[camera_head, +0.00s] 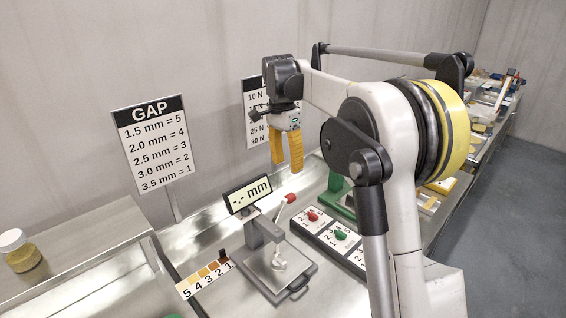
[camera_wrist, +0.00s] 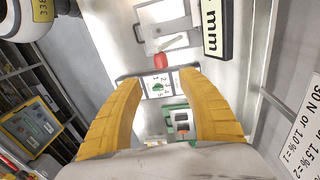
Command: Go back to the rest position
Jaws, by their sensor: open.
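My gripper (camera_head: 286,150) has two yellow fingers and hangs above the bench, pointing down. It is open and empty. In the wrist view the fingers of my gripper (camera_wrist: 161,85) stand apart with nothing between them. The gripper is well above these and touches nothing.
A numbered panel with a red knob (camera_head: 313,215) and a green knob (camera_head: 340,235) lies right of the device. A GAP sign (camera_head: 153,140) stands at the wall. A colour scale (camera_head: 205,277) and a lidded jar (camera_head: 20,250) are at left. Floor (camera_head: 520,220) is clear at right.

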